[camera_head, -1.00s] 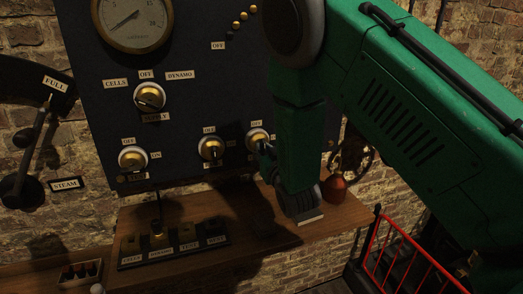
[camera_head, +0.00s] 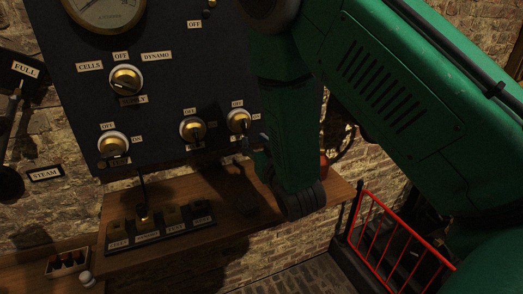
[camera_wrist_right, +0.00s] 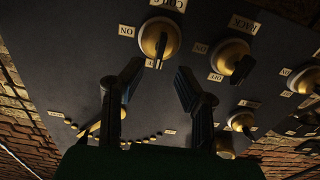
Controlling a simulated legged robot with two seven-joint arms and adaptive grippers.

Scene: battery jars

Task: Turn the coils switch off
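The coils switch shows in the right wrist view as a round brass-and-white knob (camera_wrist_right: 160,40) with a dark handle, under an upside-down COILS label (camera_wrist_right: 168,4). Its ON label (camera_wrist_right: 127,30) is at left and its OFF label (camera_wrist_right: 150,63) is below it. The handle extends down the picture close to OFF; its exact setting is hard to tell. In the head view it is the rightmost lower knob (camera_head: 238,121). My right gripper (camera_wrist_right: 159,67) is open and empty, fingers apart in front of the panel just below the knob in the wrist picture. My left gripper is not in view.
The dark panel (camera_head: 75,110) also carries a middle knob (camera_head: 192,130), a left knob (camera_head: 113,144), a supply knob (camera_head: 125,80) and a gauge (camera_head: 103,10). Below is a wooden shelf (camera_head: 240,222) with a labelled block (camera_head: 160,228). A red railing (camera_head: 400,245) stands at right.

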